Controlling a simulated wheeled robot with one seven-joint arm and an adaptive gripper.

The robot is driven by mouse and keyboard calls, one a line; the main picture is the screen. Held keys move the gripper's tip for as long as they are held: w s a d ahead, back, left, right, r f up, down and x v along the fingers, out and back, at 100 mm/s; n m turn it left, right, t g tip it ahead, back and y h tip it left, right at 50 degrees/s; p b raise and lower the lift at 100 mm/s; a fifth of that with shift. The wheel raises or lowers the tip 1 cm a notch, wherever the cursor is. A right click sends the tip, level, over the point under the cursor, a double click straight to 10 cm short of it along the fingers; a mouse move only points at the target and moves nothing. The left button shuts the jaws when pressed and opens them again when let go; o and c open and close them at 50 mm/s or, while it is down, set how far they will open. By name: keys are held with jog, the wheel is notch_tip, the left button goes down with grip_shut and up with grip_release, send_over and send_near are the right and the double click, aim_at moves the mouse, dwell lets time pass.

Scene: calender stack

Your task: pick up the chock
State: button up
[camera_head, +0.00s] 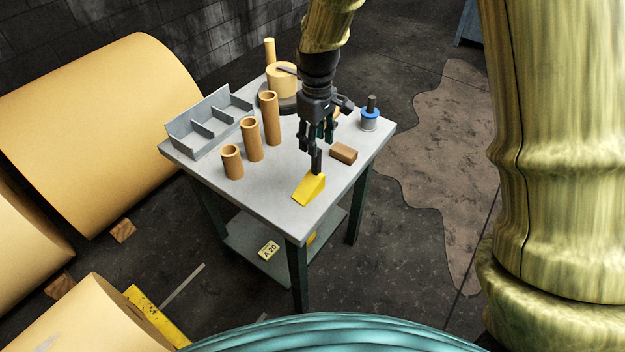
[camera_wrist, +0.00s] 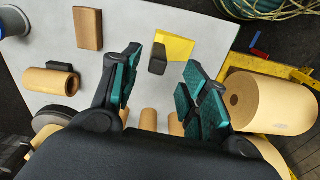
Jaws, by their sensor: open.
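The yellow wedge-shaped chock (camera_head: 309,189) lies on the grey table near its front corner. A dark upright piece (camera_head: 316,160) stands at its far end; in the wrist view it is a dark block (camera_wrist: 158,60) against the yellow chock (camera_wrist: 177,46). My gripper (camera_head: 318,145) is over the table, above and behind the chock. In the wrist view my gripper (camera_wrist: 163,88) has its teal-padded fingers spread wide. The chock shows beyond and between the fingertips, and nothing is held.
Several cardboard tubes (camera_head: 251,139) stand left of my gripper. A brown block (camera_head: 343,153) lies right of the chock. A grey divided tray (camera_head: 208,125), a tape roll (camera_head: 283,80) and a blue-rimmed spool (camera_head: 369,117) stand farther back. Bare tabletop (camera_head: 265,195) lies left of the chock.

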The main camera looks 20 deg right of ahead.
jog(key=shift+w+d+f+p, duration=0.1)
jog(key=shift+f+p, duration=0.4)
jog(key=shift+f, duration=0.75)
jog(key=shift+w+f+p, duration=0.1)
jog(key=shift+f+p, duration=0.35)
jog(key=shift+f, duration=0.8)
jog(key=shift+s, duration=0.1)
grip_shut()
